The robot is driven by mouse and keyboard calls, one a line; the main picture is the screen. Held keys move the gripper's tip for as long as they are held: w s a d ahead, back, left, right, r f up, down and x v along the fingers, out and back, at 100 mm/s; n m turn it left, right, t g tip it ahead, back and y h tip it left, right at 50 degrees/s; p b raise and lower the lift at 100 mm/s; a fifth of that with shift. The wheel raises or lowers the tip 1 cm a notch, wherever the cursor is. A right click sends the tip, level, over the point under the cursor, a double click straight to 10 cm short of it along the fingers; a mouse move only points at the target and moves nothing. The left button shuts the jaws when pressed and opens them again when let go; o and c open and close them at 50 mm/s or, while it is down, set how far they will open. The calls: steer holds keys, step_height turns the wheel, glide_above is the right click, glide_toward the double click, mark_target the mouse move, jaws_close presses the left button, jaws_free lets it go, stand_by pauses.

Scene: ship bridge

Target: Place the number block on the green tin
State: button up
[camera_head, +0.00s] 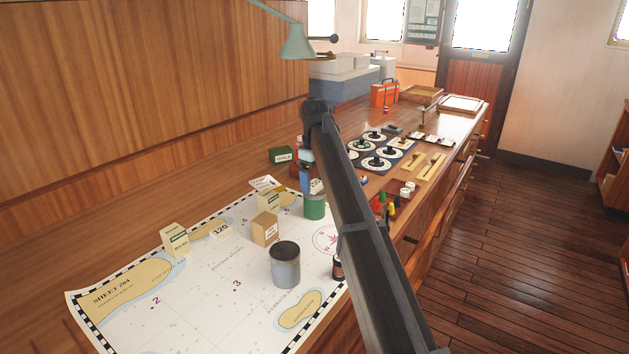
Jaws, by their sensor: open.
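The green tin (315,207) stands on the chart, just left of my arm. A small pale block with dark marks (317,187) is at the top of the tin; it looks like a number block, but its marks are too small to read. I cannot tell whether it rests on the tin. My gripper (306,187) points down at the tin's upper left, close beside this block, with its jaws open. My arm hides part of the area to the right.
On the chart (190,303) stand a grey canister (285,265), a tan box (265,229) and a cream box (175,240). A dark green box (281,155) is behind. A dark jar (338,268) is beside my arm. The chart's front left is clear.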

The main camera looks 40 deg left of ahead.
mark_target(314, 183)
step_height(314, 183, up, 12)
stand_by(0.5)
stand_by(0.3)
